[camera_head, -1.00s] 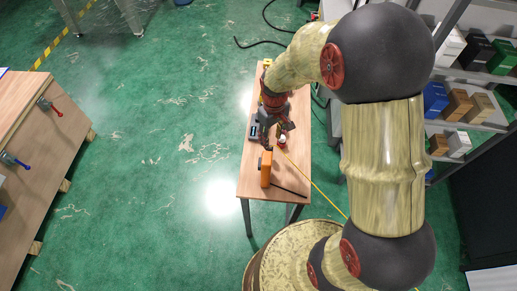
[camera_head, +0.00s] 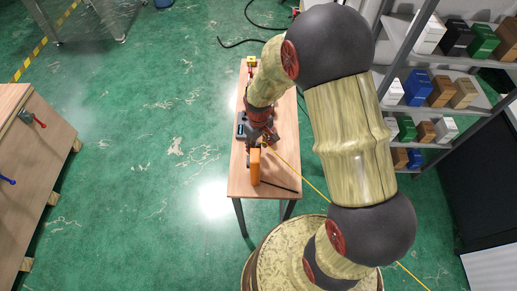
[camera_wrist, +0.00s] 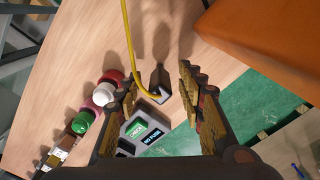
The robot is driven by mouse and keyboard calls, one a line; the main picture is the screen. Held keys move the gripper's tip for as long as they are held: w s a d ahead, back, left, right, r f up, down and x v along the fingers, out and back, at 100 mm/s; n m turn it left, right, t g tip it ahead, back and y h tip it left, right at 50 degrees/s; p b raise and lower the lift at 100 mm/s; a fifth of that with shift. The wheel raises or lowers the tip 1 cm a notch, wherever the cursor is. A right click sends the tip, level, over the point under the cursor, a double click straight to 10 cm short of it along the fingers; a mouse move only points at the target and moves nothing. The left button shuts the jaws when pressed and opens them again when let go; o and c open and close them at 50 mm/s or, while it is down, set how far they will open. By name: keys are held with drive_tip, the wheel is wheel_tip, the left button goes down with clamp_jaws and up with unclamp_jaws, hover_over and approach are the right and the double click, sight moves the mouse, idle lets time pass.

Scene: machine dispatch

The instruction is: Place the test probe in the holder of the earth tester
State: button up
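My gripper (camera_wrist: 160,105) is open in the wrist view, its two fingers well apart. Beyond the fingertips, between them in the picture, is a small dark upright piece (camera_wrist: 160,78) with a yellow cable (camera_wrist: 128,40) beside it; I cannot tell whether it is the test probe or its holder. Below it is a grey device with a green button (camera_wrist: 145,130) and a small lit display (camera_wrist: 153,138), probably the earth tester. In the head view my gripper (camera_head: 262,140) is low over the table, beside an orange upright block (camera_head: 255,168), and hides what is under it.
The wooden table (camera_head: 238,180) also carries a thin black rod (camera_head: 281,186) at its near end. Red, white (camera_wrist: 103,94) and green round parts stand left of my fingers. The orange block (camera_wrist: 265,35) is close at upper right. Shelves with boxes (camera_head: 440,90) stand right.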

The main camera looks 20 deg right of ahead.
drive_tip(key=shift+c, duration=0.7)
drive_tip(key=c, duration=0.7)
clamp_jaws()
